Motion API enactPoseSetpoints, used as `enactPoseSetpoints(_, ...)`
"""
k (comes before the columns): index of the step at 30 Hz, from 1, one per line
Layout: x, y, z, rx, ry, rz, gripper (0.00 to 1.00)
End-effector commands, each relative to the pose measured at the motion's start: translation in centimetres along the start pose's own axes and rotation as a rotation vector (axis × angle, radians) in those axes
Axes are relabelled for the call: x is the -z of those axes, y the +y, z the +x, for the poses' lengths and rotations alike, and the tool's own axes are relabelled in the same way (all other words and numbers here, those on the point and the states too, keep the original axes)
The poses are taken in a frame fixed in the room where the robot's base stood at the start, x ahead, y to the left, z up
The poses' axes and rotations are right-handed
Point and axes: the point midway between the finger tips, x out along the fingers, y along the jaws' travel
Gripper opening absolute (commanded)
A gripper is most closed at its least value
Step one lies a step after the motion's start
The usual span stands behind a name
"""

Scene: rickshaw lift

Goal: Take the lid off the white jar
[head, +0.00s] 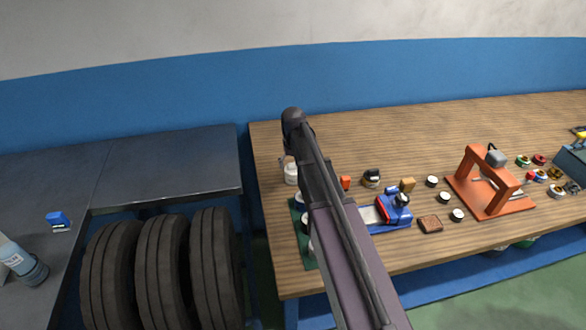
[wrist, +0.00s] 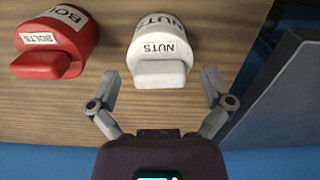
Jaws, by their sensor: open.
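The white jar, labelled NUTS (wrist: 160,35), stands on the wooden bench at the top middle of the wrist view. A block-like white lid handle (wrist: 160,73) on it faces me. My gripper (wrist: 160,78) is open, with one finger on each side of the handle and clear gaps to both. Nothing is held. A red jar labelled BOLTS (wrist: 58,42) stands to the left of the white jar in the wrist view.
The wooden bench (head: 450,120) holds an orange press frame (head: 490,185), a blue tool (head: 395,205) and several small round pots. A dark table (head: 170,165) stands to its left, with black tyres (head: 160,260) in front. The bench's back left is clear.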

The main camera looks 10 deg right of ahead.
Motion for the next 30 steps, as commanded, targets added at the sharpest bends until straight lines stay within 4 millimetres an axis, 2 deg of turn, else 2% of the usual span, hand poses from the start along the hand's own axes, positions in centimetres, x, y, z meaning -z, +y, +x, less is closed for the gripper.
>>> enactPoseSetpoints(2, 0.0, 0.0, 0.0, 0.000, 0.000, 0.000, 1.00)
enactPoseSetpoints(9, 0.0, 0.0, 0.0, 0.000, 0.000, 0.000, 0.30)
enactPoseSetpoints(22, 0.0, 0.0, -0.1, 0.000, 0.000, 0.000, 0.29)
enactPoseSetpoints(30, 0.0, 0.1, -1.0, 0.000, 0.000, 0.001, 0.29)
